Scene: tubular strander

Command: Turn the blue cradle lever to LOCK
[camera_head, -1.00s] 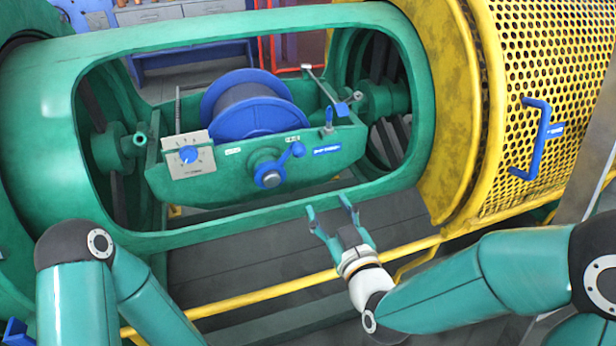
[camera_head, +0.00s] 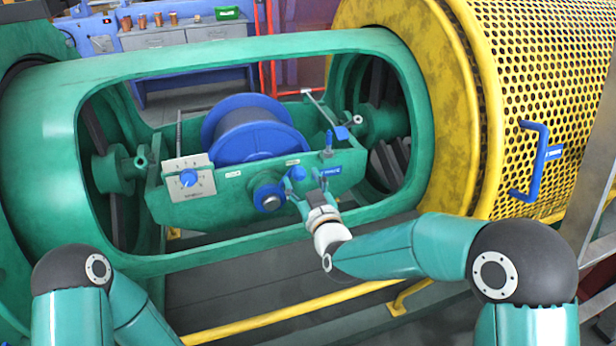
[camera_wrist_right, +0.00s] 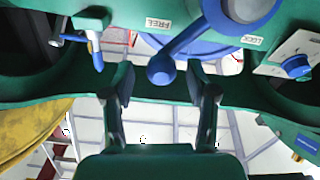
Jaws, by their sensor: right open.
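The blue cradle lever has a round hub (camera_head: 268,198) on the front of the green cradle and a ball knob (camera_head: 298,173) up and to its right. In the right wrist view the lever's knob (camera_wrist_right: 160,68) is on the side of the FREE label (camera_wrist_right: 158,24). The LOCK label (camera_wrist_right: 252,42) is on the other side of the hub. My right gripper (camera_head: 305,187) is open in front of the knob. In the right wrist view its fingertips (camera_wrist_right: 158,82) stand either side of the knob, with gaps showing. My left gripper is out of view.
The green frame's lower rim (camera_head: 230,245) runs below the cradle. A blue dial (camera_head: 188,178) and a small upright pin (camera_head: 327,145) flank the lever. A yellow perforated guard (camera_head: 545,90) stands right, and a yellow rail (camera_head: 270,312) runs in front.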

